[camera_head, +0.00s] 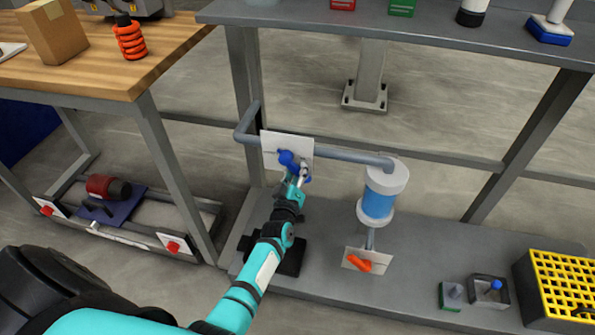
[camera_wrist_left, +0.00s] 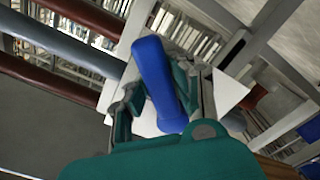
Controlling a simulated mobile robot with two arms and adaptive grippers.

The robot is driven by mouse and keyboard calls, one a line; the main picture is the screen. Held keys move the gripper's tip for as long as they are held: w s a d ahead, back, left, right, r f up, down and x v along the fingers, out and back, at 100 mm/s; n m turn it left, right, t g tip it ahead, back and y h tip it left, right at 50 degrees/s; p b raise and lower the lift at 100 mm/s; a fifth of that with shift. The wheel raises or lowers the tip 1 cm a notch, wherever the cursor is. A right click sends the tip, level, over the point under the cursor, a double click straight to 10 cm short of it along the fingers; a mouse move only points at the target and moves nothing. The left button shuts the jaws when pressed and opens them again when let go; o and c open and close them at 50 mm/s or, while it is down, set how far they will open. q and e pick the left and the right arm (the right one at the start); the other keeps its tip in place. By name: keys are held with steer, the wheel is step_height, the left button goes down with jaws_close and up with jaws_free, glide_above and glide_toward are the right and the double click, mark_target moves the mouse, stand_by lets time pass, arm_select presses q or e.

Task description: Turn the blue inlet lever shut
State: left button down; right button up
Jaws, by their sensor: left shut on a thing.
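The blue inlet lever (camera_head: 287,158) sits in front of a white square plate (camera_head: 272,140) on the grey horizontal pipe. My left gripper (camera_head: 301,176) is at the lever, its arm coming up from the lower left. In the left wrist view the blue lever (camera_wrist_left: 158,75) stands between the two teal fingers of my left gripper (camera_wrist_left: 160,100), which is shut on it. The lever's lower end is partly hidden by the gripper. The white plate (camera_wrist_left: 230,92) shows behind it. My right gripper is not in view.
The pipe (camera_head: 340,153) runs right to a blue-and-white filter housing (camera_head: 378,195). Below it an orange lever (camera_head: 358,263) sits at another white plate. A yellow crate (camera_head: 565,285) stands at the lower right. The grey shelf (camera_head: 395,18) overhangs the pipe.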

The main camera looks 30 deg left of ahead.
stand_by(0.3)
arm_select(q)
steer(key=c, duration=1.1)
jaws_free()
steer(key=v, duration=1.2)
